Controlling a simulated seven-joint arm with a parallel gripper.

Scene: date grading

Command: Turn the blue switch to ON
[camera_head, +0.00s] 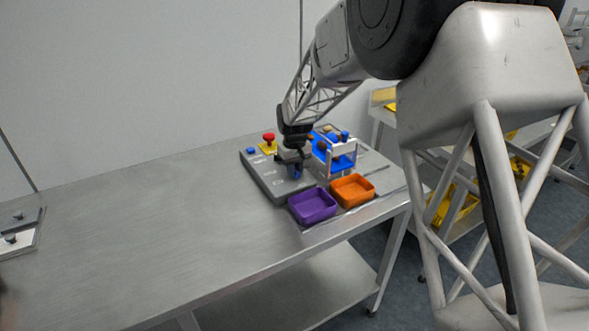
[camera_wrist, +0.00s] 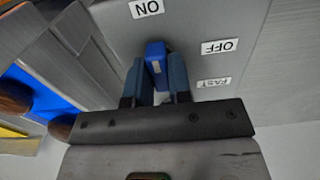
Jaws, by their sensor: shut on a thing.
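The blue switch (camera_wrist: 155,56) shows in the wrist view on a grey panel, between my two fingers. My gripper (camera_wrist: 158,80) is shut on it from both sides. The switch's visible end faces roughly toward the ON label (camera_wrist: 147,8), which appears upside down at the top. The OFF label (camera_wrist: 220,46) and the FAST label (camera_wrist: 214,82) are to its right. In the head view my gripper (camera_head: 294,172) points down over the grey control box (camera_head: 265,183), with a bit of blue below it. The switch's lower part is hidden by my fingers.
A red button on a yellow base (camera_head: 268,143) stands at the box's back left. A blue-and-white rack (camera_head: 343,160) with brown dates is close to my gripper's right. A purple tray (camera_head: 313,206) and an orange tray (camera_head: 352,190) sit in front. The table's left is mostly clear.

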